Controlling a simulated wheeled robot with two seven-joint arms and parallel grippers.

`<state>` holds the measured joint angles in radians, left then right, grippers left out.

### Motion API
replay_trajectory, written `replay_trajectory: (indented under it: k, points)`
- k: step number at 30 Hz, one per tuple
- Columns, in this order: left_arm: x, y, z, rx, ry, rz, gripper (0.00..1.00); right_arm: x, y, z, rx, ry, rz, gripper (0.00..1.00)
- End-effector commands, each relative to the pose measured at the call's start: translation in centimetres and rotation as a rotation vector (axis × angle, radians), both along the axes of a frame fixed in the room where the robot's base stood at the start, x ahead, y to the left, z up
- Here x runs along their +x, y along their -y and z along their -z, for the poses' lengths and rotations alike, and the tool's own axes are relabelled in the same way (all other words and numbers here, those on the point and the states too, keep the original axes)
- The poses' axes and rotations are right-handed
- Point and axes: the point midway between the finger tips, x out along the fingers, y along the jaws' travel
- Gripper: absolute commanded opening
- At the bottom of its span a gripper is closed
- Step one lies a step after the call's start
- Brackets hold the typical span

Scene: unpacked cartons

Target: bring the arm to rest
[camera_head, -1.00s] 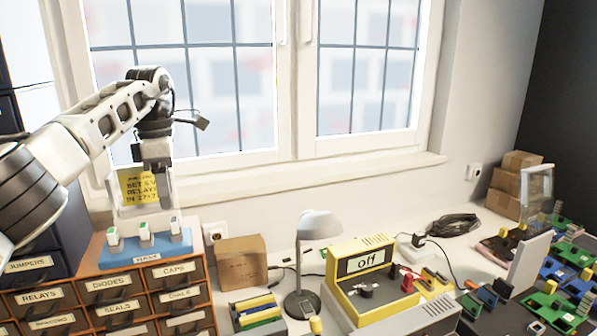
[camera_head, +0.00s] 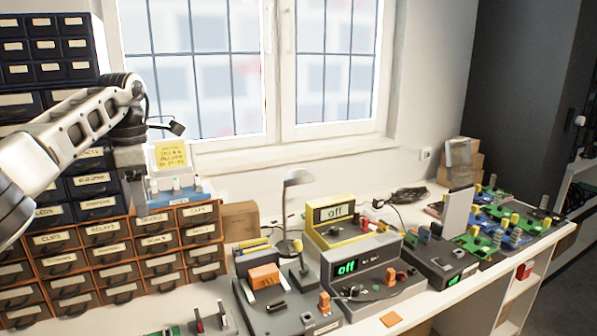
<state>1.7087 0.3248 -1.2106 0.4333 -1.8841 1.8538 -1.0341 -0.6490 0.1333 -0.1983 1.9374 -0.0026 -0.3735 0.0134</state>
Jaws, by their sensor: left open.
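My left arm (camera_head: 70,125) reaches in from the left in the head view. Its left gripper (camera_head: 132,190) points down at the end of the arm, in front of the drawer cabinets and just left of a yellow note (camera_head: 171,155). The jaws are open and I see nothing held in them; the fingertips are small and partly blend with the drawers behind. My right gripper is not in view.
Orange drawers (camera_head: 109,251) and a dark drawer cabinet (camera_head: 88,190) stand close by the arm. A blue tray (camera_head: 187,197) holds small white parts. A lamp (camera_head: 298,178), a yellow device (camera_head: 335,234) and a grey device (camera_head: 365,290) stand on the bench right of them.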

Motion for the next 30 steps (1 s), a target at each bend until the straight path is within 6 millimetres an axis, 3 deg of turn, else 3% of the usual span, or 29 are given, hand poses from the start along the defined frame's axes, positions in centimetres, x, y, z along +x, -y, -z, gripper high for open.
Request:
replay_trajectory:
  k: [5,11,17,20,24,27,30]
  points:
    - [0.7,3.2,3.5,-0.085,0.009,0.034,0.51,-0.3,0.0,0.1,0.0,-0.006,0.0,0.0]
    - [1.1,7.5,7.7,-0.212,0.019,0.061,0.51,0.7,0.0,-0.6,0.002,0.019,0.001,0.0]
    - [0.5,14.1,13.0,-0.423,0.014,0.062,0.51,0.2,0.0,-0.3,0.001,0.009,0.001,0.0]
    - [-0.9,19.2,16.5,-0.61,-0.008,0.026,0.51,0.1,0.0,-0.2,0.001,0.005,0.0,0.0]
    - [-4.8,27.9,20.2,-1.005,-0.096,-0.154,0.51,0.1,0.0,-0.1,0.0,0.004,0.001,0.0]
    - [-7.3,31.8,21.0,-1.284,-0.195,-0.38,0.51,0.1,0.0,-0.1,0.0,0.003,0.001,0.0]
    - [-9.1,33.4,21.2,-1.527,-0.32,-0.67,0.51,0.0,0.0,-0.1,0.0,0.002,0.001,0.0]
